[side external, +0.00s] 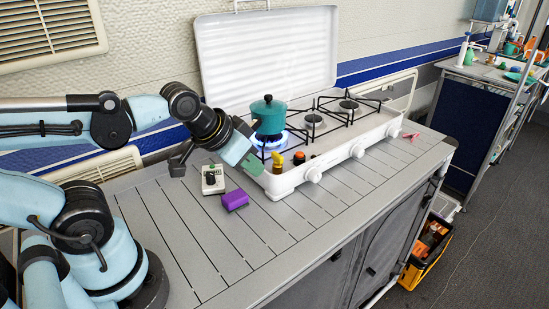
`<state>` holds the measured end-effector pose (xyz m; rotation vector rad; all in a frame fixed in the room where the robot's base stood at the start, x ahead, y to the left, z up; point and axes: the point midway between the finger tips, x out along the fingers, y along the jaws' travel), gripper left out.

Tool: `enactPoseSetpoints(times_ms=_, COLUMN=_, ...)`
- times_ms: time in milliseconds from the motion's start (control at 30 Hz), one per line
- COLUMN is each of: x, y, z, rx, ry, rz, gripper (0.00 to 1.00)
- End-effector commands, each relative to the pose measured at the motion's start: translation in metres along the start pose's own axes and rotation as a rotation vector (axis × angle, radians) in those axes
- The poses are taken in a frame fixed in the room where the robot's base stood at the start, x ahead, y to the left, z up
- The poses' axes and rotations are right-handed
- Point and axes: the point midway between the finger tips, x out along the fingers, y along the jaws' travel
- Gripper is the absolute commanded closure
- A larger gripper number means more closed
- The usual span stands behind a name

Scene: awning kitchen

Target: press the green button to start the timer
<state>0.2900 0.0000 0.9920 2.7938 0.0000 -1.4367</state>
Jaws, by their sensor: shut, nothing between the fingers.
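A small pale box with a black knob, which looks like the timer (212,180), stands on the slatted grey counter left of the stove. A small green spot, possibly the green button (211,168), shows near its top; it is too small to be sure. My gripper (254,166) points down and to the right, at the stove's near left corner. It is shut and empty, to the right of the timer and apart from it in the picture. I cannot tell its exact height or whether it touches the stove.
A purple block (235,200) lies just right of the timer. The white stove (330,158) has a teal pot (268,118) over a lit blue flame. Small yellow (277,160) and orange (298,157) items are near its left end. The counter's front left is clear.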

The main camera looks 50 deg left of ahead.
Motion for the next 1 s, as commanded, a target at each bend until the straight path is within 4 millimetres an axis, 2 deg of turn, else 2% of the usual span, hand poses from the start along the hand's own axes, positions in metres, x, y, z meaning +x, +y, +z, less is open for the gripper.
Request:
enactPoseSetpoints(times_ms=367, x=-0.04, y=0.0, z=-0.028, rx=0.0, ry=0.0, rz=0.0, gripper=1.0)
enactPoseSetpoints(times_ms=667, x=-0.029, y=-0.046, z=-0.039, rx=-0.24, ry=0.006, rz=-0.016, gripper=1.0)
enactPoseSetpoints(times_ms=767, x=-0.025, y=-0.068, z=-0.043, rx=-0.338, ry=0.018, rz=-0.021, gripper=1.0)
enactPoseSetpoints(times_ms=1000, x=-0.022, y=-0.133, z=-0.047, rx=-0.605, ry=0.078, rz=-0.035, gripper=1.0)
